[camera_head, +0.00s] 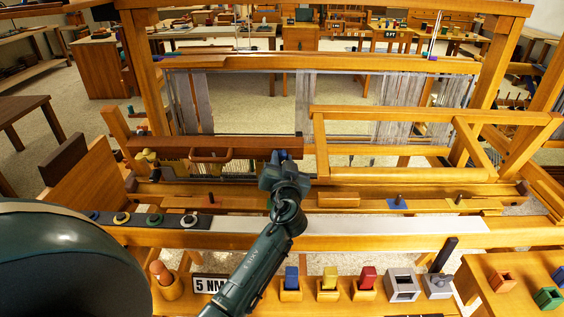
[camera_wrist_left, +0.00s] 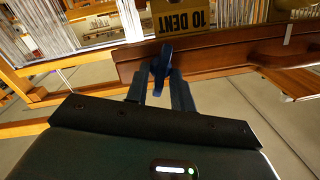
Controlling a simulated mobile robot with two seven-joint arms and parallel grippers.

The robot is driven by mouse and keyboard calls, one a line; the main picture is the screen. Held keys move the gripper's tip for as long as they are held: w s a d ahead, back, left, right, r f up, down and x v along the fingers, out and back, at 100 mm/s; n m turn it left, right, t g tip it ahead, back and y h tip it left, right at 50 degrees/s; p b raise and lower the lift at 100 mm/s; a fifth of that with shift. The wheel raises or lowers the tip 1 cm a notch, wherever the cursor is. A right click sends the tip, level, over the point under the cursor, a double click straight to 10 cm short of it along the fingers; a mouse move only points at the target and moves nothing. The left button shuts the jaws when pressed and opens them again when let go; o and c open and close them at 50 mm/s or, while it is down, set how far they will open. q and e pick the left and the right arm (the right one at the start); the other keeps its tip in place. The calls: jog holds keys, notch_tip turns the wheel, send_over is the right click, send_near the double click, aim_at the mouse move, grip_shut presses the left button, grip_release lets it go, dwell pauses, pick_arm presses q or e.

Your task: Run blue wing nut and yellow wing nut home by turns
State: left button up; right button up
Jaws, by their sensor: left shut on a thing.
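My left gripper (camera_head: 284,170) reaches to the right end of the dark wooden beam (camera_head: 240,144) on the loom. In the left wrist view its fingers (camera_wrist_left: 161,88) are shut on the blue wing nut (camera_wrist_left: 162,62), at the face of the reddish-brown beam (camera_wrist_left: 215,56). I cannot tell how far the nut sits from the wood. A yellow wing-shaped piece (camera_head: 147,157), apparently the yellow wing nut, is at the beam's left end, apart from my gripper. My right gripper is not in view.
A brown handle (camera_head: 211,156) sticks out from the beam between its ends. A "10 DENT" block (camera_wrist_left: 184,16) is just behind the beam. Blue, yellow and red pieces (camera_head: 329,277) stand in wooden holders along the front. A wooden frame (camera_head: 430,116) rises at the right.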

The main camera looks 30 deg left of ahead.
pick_arm(q)
jog(key=shift+w+d+f+m+y+b, duration=0.15)
jog(key=shift+m+y+b, duration=0.45)
jog(key=shift+m+b, duration=1)
jog(key=shift+f+m+y+b, duration=0.2)
jog(key=shift+m+y+b, duration=0.4)
jog(key=shift+m+b, duration=1.05)
jog(key=shift+w+d+f+m+y+b, duration=0.15)
jog(key=shift+m+y+b, duration=0.7)
jog(key=shift+m, duration=1.2)
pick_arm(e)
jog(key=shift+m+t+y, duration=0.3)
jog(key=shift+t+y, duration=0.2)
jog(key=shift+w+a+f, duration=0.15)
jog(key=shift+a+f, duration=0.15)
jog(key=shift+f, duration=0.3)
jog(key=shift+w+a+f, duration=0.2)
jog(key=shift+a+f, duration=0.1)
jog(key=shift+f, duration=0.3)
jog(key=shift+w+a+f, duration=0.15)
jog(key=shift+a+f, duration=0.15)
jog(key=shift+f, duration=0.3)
pick_arm(q)
jog(key=shift+a+b, duration=0.1)
jog(key=shift+b, duration=0.2)
jog(key=o, duration=0.7)
jog(key=shift+c, duration=0.2)
jog(key=shift+s+f, duration=0.1)
